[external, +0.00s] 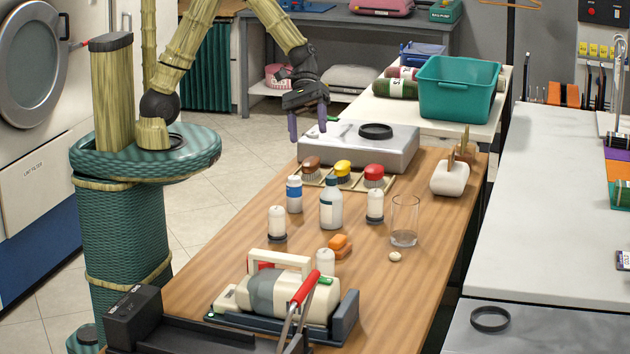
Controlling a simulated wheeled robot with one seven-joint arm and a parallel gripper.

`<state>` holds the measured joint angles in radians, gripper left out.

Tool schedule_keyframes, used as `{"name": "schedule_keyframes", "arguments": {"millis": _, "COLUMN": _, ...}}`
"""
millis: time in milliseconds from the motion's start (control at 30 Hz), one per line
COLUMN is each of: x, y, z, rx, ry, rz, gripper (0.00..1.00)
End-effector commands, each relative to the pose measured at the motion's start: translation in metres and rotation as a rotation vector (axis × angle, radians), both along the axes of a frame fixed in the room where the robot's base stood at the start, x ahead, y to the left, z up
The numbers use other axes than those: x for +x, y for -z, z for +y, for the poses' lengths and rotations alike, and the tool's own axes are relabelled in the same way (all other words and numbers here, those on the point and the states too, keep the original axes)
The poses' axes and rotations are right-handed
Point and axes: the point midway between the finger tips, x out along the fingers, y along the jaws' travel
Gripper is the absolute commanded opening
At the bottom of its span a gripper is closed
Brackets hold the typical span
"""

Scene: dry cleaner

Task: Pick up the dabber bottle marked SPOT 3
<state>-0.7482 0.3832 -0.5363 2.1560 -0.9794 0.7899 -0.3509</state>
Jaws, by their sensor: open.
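Several small white bottles stand upright on the wooden table (416,285). One pale bottle with a dark base (277,222) stands at the left, a similar one (375,205) at the right, and another short white one (325,262) nearer the front. My gripper (307,122) is open and empty, pointing down at the table's far end, above and behind the bottles.
A grey box with a black ring (399,152) lies below and right of my gripper. Brown, yellow and red-topped brushes (342,172) stand in a tray behind the bottles. The table's right front is clear.

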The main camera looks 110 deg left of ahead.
Motion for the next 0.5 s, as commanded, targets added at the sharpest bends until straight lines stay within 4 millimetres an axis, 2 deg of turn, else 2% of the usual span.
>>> {"name": "schedule_keyframes", "arguments": {"millis": 67, "x": 0.022, "y": 0.001, "z": 0.014, "rx": -0.146, "ry": -0.132, "rz": 0.023, "gripper": 0.63}}
{"name": "schedule_keyframes", "arguments": {"millis": 200, "x": 0.055, "y": -0.016, "z": 0.041, "rx": -0.388, "ry": -0.323, "rz": 0.045, "gripper": 0.63}}
{"name": "schedule_keyframes", "arguments": {"millis": 500, "x": 0.092, "y": -0.046, "z": 0.1, "rx": -0.734, "ry": -0.557, "rz": 0.046, "gripper": 0.63}}
